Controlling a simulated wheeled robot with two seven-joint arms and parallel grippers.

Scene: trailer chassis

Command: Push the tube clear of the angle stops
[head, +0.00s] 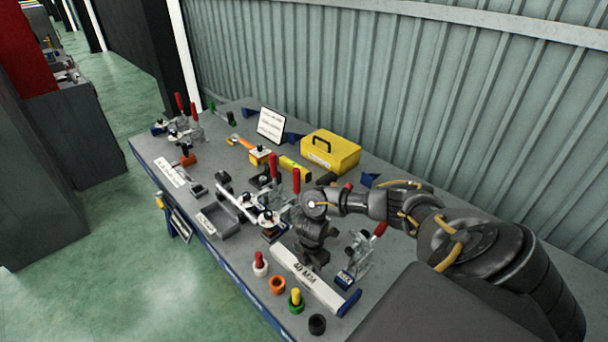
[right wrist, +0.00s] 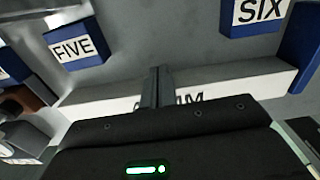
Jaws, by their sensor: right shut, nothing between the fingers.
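The tube (head: 290,270) is a long pale square bar marked "40 MM", lying on the near part of the bench. In the right wrist view the tube (right wrist: 235,84) runs across the picture, its lettering partly hidden. My right gripper (head: 316,264) points down over the tube, shut and empty. In the wrist view its closed fingers (right wrist: 157,78) overlap the tube; I cannot tell whether they touch. A blue stop-like piece (head: 349,302) stands at the tube's right end, also in the wrist view (right wrist: 307,48). I cannot tell if they touch. My left gripper is out of view.
Blue blocks marked FIVE (right wrist: 76,46) and SIX (right wrist: 259,14) lie beyond the tube. A red-handled clamp (head: 358,255) stands right of my gripper. White, orange (head: 277,285), green and black (head: 317,324) round pieces line the near side. A yellow box (head: 331,153) stands farther back.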

